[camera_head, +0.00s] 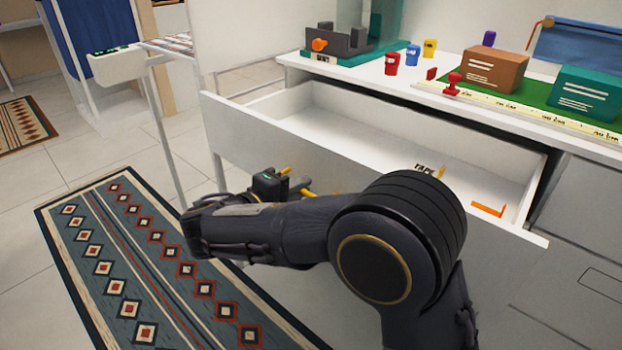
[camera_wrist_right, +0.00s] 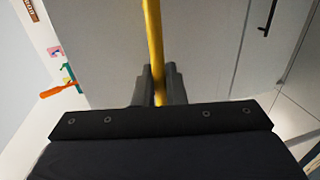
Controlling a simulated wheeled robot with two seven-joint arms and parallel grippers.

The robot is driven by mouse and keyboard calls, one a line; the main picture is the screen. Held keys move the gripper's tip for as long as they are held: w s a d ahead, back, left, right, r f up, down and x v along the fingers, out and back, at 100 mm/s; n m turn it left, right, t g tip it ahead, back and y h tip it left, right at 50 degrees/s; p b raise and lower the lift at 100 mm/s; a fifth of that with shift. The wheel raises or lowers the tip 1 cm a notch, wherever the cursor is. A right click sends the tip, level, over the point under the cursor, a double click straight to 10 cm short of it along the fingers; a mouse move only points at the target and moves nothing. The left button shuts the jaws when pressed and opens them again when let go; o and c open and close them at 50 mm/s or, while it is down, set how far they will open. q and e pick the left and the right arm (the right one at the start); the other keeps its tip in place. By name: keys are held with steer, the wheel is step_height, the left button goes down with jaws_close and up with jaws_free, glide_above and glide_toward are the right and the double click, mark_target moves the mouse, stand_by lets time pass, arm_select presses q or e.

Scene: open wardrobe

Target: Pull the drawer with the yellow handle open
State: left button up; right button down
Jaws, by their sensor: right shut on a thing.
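The white drawer (camera_head: 245,130) stands well out from the cabinet under the worktop, and its inside shows. Its yellow handle (camera_head: 285,171) is on the front panel, mostly hidden by my right arm in the head view. My right gripper (camera_head: 298,187) is at the front panel, shut on the handle. In the right wrist view the yellow bar (camera_wrist_right: 153,45) runs between the two dark fingers (camera_wrist_right: 158,88). My left gripper is not in view.
An orange piece (camera_head: 488,210) shows in the drawer's right end. Above are a brown box (camera_head: 494,70), a green box (camera_head: 585,92), small coloured figures (camera_head: 391,63) and a dark holder (camera_head: 337,40). A patterned rug (camera_head: 150,260) covers the floor at left.

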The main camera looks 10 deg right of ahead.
steer(key=shift+v, duration=0.9)
steer(key=shift+f, duration=0.15)
steer(key=c, duration=1.6)
jaws_free()
steer(key=p+v, duration=0.2)
steer(key=v, duration=0.6)
